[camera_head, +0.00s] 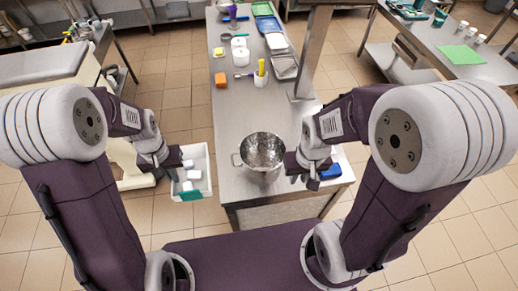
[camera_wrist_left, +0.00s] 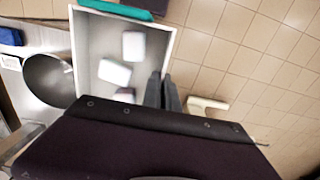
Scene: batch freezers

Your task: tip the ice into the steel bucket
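The steel bucket (camera_head: 262,150) stands upright and looks empty on the near end of the steel table, with a loop handle on its left side. It also shows in the left wrist view (camera_wrist_left: 50,82). A white bin (camera_head: 209,163) with a teal strip holds several pale ice blocks (camera_head: 188,175). It hangs level over the floor, left of the table and apart from the bucket. My left gripper (camera_head: 174,172) is shut on the bin's wall; its fingers show in the wrist view (camera_wrist_left: 163,90). My right gripper (camera_head: 293,170) is against the bucket's right side; its fingertips are hidden.
A blue item (camera_head: 331,171) lies right of my right gripper. A steel post (camera_head: 312,50) rises from the table's right edge.

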